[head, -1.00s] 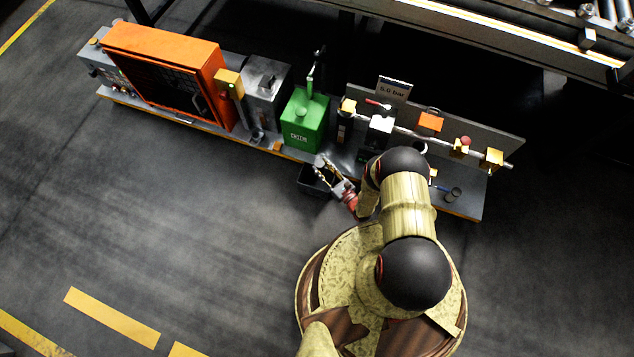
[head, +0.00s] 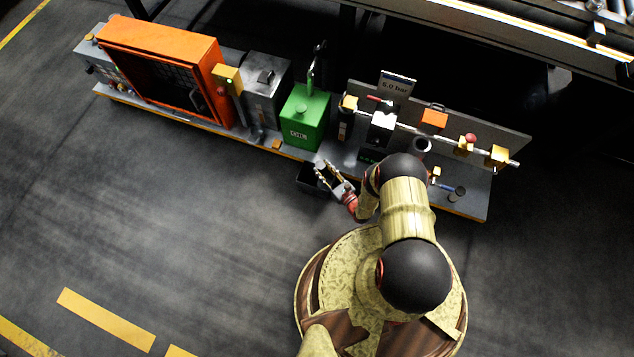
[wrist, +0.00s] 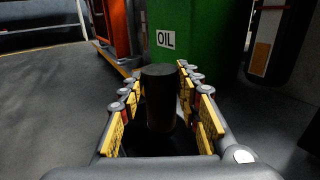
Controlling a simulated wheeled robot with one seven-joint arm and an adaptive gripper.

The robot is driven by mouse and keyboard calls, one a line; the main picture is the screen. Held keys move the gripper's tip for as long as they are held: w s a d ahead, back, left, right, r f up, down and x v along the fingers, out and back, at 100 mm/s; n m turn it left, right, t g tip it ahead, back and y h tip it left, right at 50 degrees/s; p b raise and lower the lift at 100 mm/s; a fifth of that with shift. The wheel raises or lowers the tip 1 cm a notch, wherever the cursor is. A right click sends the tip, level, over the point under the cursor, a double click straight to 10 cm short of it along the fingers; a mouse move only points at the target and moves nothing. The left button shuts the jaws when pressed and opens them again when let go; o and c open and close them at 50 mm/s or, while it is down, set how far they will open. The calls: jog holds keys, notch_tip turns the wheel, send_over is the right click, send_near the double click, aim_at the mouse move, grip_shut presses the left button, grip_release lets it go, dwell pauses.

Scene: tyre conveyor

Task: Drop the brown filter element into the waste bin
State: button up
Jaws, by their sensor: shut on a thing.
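The brown filter element (wrist: 160,98) shows in the wrist view as a dark upright cylinder between the yellow pads of my gripper (wrist: 157,80). My gripper is shut on it. In the head view my gripper (head: 328,173) is over the right part of the dark waste bin (head: 308,183), which stands on the floor in front of the bench. The filter element is hard to make out in the head view. In the wrist view a dark area, likely the bin, lies beneath the element; its inside cannot be made out.
A green oil container (head: 305,118) stands on the bench just behind the bin and also shows in the wrist view (wrist: 190,40). An orange cabinet (head: 165,65) is at the left. Pipe fittings (head: 463,145) stand at the right. The floor (head: 200,220) left of the bin is clear.

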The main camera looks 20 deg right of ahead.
jog(key=o, duration=1.2)
jog(key=shift+c, duration=0.2)
jog(key=shift+o, duration=0.4)
jog(key=v, duration=1.2)
